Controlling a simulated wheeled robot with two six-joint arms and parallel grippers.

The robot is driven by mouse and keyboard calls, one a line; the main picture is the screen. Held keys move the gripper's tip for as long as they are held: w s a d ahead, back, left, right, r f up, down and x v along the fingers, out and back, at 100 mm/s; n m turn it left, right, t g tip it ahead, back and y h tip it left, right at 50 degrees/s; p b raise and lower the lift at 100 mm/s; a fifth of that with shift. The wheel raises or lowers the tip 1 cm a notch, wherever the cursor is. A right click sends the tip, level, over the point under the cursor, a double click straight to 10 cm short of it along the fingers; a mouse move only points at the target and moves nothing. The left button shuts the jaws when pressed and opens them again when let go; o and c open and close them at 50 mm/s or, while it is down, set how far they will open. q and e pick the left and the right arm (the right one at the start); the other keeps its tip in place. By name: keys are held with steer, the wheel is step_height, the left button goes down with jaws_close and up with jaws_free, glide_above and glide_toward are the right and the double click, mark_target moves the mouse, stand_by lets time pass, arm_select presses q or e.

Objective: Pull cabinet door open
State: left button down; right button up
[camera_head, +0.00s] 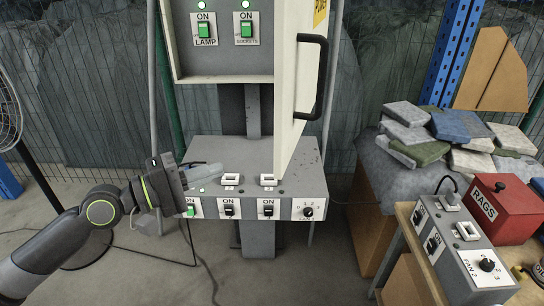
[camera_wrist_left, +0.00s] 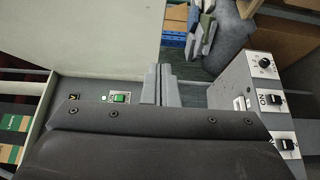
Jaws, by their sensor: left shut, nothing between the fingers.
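The pale cabinet (camera_head: 225,65) hangs on a post at the top middle of the head view. Its door (camera_head: 300,70) stands swung outward at the cabinet's right side, with a black bar handle (camera_head: 315,78) on its outer face. My left gripper (camera_head: 212,171) is shut and empty. It is below the cabinet, at the left end of the grey switch box, apart from the door handle. Its closed fingers also show in the left wrist view (camera_wrist_left: 161,82), with a pale panel behind them. My right gripper is in neither view.
The grey switch box (camera_head: 280,184) juts out below the cabinet. At the right are a second switch box (camera_head: 450,245), a red rags box (camera_head: 495,208) and a pile of folded cloths (camera_head: 450,135). A fan (camera_head: 8,110) stands at the left edge. Cables lie on the floor.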

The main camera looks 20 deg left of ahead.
arm_select(q)
steer(key=s+d+p+x, duration=0.2)
steer(key=p+x, duration=0.2)
steer(key=x, duration=0.8)
stand_by(0.4)
steer(key=shift+w, duration=0.15)
